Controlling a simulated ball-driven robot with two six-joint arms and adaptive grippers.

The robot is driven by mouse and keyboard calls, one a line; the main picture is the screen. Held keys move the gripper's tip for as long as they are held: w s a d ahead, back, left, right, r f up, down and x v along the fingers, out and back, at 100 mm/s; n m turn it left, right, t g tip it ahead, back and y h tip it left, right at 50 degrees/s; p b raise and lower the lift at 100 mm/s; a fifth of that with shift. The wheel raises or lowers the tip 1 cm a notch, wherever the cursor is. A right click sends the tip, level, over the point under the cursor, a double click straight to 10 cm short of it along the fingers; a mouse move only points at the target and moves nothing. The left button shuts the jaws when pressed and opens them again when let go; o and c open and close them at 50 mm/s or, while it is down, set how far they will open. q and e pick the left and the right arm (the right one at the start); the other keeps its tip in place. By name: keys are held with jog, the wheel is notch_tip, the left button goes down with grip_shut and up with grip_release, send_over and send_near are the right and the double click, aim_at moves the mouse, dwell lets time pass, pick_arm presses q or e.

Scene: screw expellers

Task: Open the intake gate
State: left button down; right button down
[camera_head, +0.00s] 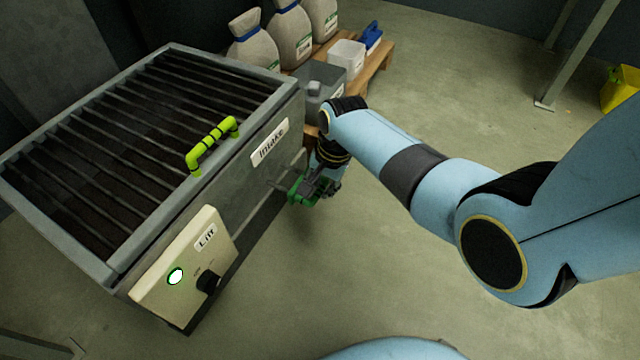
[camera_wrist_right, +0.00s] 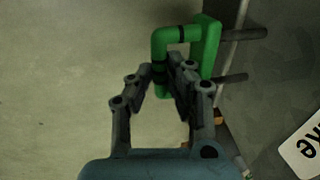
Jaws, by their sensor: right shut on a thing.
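The intake machine (camera_head: 225,190) is a grey metal box with a barred top and a white "Intake" label (camera_head: 270,142) on its side. Below the label, a green handle (camera_head: 296,188) stands out from that side. The handle is a U-shaped bar in the wrist view (camera_wrist_right: 183,34), with dark rods running from it to the metal wall. My right gripper (camera_head: 310,188) is at the handle; in the wrist view its fingers (camera_wrist_right: 164,84) are shut around the handle's near leg. The gate plate itself cannot be made out. My left gripper is out of view.
A yellow-green handle (camera_head: 212,145) rises from the machine's top rim. A cream "Lift" panel (camera_head: 185,265) has a lit button and a black knob. Behind stand sacks (camera_head: 290,35), a grey bin (camera_head: 322,85) and a white tub (camera_head: 346,58) on a pallet.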

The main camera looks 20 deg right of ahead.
jog(key=c, duration=1.3)
grip_release()
jog(key=r, duration=0.4)
jog(key=s+d+r, duration=0.1)
jog(key=r, duration=0.6)
jog(key=shift+s+d+r, duration=0.25)
jog(key=shift+s+r, duration=0.1)
jog(key=shift+s, duration=0.05)
